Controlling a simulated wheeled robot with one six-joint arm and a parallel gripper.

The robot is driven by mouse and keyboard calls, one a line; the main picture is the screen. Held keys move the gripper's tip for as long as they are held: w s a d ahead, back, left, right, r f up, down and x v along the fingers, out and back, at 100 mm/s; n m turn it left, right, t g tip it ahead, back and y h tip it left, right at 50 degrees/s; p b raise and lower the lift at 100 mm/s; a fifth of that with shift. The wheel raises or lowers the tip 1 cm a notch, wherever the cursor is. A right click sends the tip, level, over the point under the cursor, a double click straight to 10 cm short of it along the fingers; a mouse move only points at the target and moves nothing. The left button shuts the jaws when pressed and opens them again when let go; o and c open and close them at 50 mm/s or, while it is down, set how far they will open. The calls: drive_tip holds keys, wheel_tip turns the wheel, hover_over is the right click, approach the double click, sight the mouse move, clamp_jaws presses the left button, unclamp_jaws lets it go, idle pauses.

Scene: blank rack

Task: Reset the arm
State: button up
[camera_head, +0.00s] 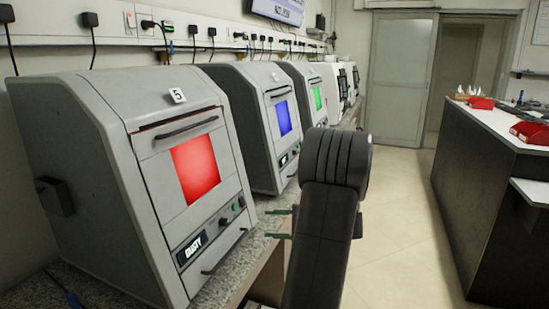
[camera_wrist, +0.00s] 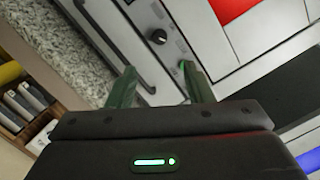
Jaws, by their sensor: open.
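My gripper shows in the wrist view (camera_wrist: 160,88) with its two green fingers apart and nothing between them. In the head view the fingertips (camera_head: 278,224) show at the left of my dark arm, in front of the counter edge and right of the nearest machine. That grey machine (camera_head: 80,120) has a red window, a "5" label and a "DUSTY" plate. In the wrist view the fingers point at a machine's front panel, with a black knob (camera_wrist: 158,38) and a green button beyond them. Touching cannot be told. My arm hides part of the counter.
More grey machines, one with a blue window (camera_head: 283,118) and one with a green window (camera_head: 316,98), line the speckled counter (camera_head: 228,277). A dark-sided bench (camera_head: 490,190) with red items stands right. The tiled floor (camera_head: 405,210) between is clear.

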sight(227, 224)
drive_tip(key=x, duration=1.3)
drive_tip(key=shift+s+p, duration=0.1)
drive_tip(key=shift+p, duration=0.2)
drive_tip(key=shift+a+f+n+b, duration=0.25)
drive_tip(key=shift+a+n+b, duration=0.05)
drive_tip(key=shift+b, duration=0.05)
drive_tip(key=shift+d+n+b, duration=0.15)
drive_tip(key=shift+n+b, duration=0.5)
drive_tip(key=shift+n, duration=0.55)
drive_tip(key=n+h+b, duration=0.1)
drive_tip(key=n, duration=0.2)
drive_tip(key=shift+g, duration=0.4)
drive_tip(key=n+h+b, duration=0.1)
drive_tip(key=n+b, duration=0.1)
drive_tip(key=n, duration=0.3)
drive_tip(key=shift+r, duration=0.1)
drive_tip(key=n, duration=0.2)
drive_tip(key=n+b, duration=0.1)
drive_tip(key=n, duration=0.2)
drive_tip(key=shift+r+t+h, duration=0.1)
drive_tip(key=shift+t+h, duration=0.2)
drive_tip(key=shift+h, duration=0.1)
drive_tip(key=shift+n+t+h+p, duration=0.3)
drive_tip(key=shift+n+p, duration=0.15)
drive_tip(key=shift+n, duration=1.35)
